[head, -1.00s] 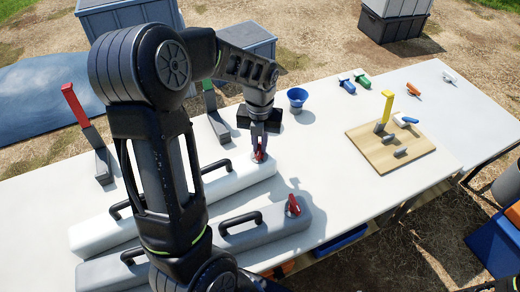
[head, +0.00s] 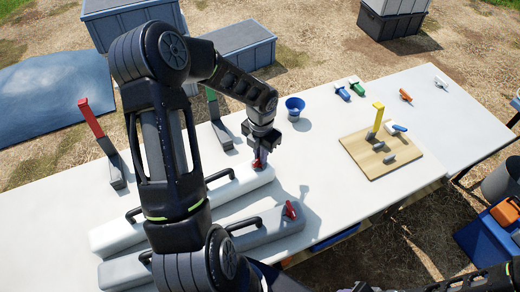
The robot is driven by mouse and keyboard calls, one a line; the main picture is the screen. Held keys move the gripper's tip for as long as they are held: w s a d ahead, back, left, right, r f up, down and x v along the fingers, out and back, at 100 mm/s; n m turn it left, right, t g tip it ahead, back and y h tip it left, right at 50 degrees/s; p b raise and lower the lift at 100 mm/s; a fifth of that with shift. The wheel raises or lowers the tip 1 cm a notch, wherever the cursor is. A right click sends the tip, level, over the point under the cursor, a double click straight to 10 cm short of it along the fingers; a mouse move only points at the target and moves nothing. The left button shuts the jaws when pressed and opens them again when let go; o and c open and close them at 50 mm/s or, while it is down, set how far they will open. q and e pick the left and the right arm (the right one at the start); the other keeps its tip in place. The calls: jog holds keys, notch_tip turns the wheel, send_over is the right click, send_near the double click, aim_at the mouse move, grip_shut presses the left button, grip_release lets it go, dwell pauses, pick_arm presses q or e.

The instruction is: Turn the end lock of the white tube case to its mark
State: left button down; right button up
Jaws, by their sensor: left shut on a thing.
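The white tube case (head: 228,188) lies on the table, partly hidden behind my left arm. Its red end lock (head: 258,163) is at its right end, partly covered by the fingers. My left gripper (head: 259,157) points down over that end and is shut on the red lock. The lock's mark cannot be made out. A grey tube case (head: 268,232) with its own red lock (head: 289,209) lies in front, parallel to the white one. My right gripper is not in view; a dark arm part of mine shows at the lower right.
A red-handled lever (head: 90,118) and a green-handled one (head: 212,105) stand behind the cases. A blue cup (head: 295,106) stands beyond the gripper. A wooden board (head: 371,166) with a yellow lever is to the right. The table (head: 330,205) is clear between the cases and the board.

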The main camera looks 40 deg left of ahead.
pick_arm(q)
jog(key=shift+r+m, duration=0.1)
jog(key=shift+m, duration=0.2)
jog(key=shift+f, duration=0.3)
jog(key=shift+r+m, duration=0.1)
jog(key=shift+m, duration=0.4)
jog(key=shift+s+d+m, duration=0.1)
jog(key=shift+d+m, duration=0.1)
jog(key=shift+m, duration=0.3)
jog(key=shift+a, duration=0.1)
jog(key=shift+s+d+f+m, duration=0.1)
jog(key=shift+d+f+m, duration=0.3)
jog(key=shift+d+m, duration=0.25)
jog(key=shift+w+a+r, duration=0.3)
jog(key=shift+a+r, duration=0.2)
jog(key=shift+a, duration=0.1)
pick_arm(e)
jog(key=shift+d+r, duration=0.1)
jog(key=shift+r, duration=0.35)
pick_arm(q)
jog(key=c, duration=1.4)
grip_release()
